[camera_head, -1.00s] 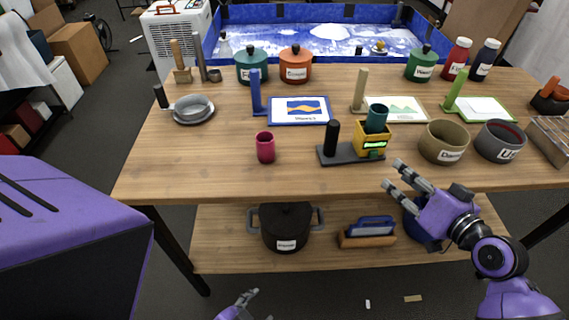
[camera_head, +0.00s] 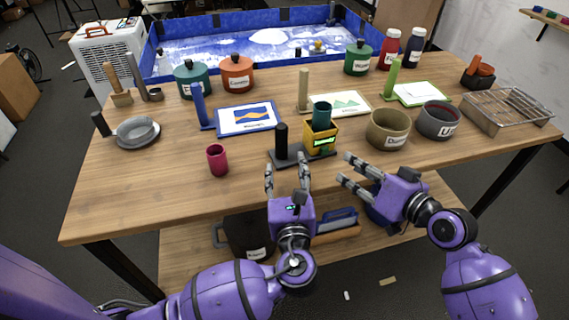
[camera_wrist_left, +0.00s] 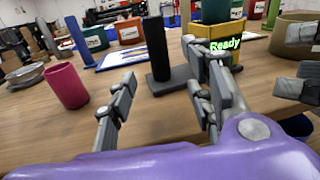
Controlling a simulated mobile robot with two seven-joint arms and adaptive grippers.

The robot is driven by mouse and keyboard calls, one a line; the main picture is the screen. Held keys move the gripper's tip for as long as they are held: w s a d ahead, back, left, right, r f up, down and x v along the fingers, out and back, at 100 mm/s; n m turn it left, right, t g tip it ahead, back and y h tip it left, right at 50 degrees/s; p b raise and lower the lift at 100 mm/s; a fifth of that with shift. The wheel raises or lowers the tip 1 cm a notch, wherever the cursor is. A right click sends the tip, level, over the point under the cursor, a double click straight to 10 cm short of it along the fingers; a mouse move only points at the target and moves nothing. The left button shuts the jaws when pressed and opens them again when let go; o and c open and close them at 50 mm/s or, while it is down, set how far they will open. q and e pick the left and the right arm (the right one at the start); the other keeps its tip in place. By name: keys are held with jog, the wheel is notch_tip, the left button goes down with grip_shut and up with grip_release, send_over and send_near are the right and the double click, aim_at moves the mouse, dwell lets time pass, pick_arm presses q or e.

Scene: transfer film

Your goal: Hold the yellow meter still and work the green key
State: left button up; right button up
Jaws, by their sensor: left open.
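In the left wrist view the meter (camera_wrist_left: 216,30) shows "Ready". The green key appears only as a small patch low on the meter's front, not clearly seen. My left gripper (camera_head: 287,172) is open and empty, just in front of the base. My right gripper (camera_head: 345,168) is open, right of and in front of the meter.
A magenta cup (camera_head: 217,161) stands left of the base. An olive bowl (camera_head: 388,130) and a grey bowl (camera_head: 438,121) stand to the right. Framed pictures (camera_head: 246,119) lie behind. The table's front left is clear.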

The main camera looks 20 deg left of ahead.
aim_at(282, 146)
pick_arm(q)
jog(key=shift+m, duration=0.3)
jog(key=x, duration=1)
jog(key=shift+s+a+r, duration=0.1)
jog(key=shift+a+r, duration=0.05)
jog(key=shift+r, duration=0.1)
grip_shut()
pick_arm(e)
grip_shut()
dwell(0.7)
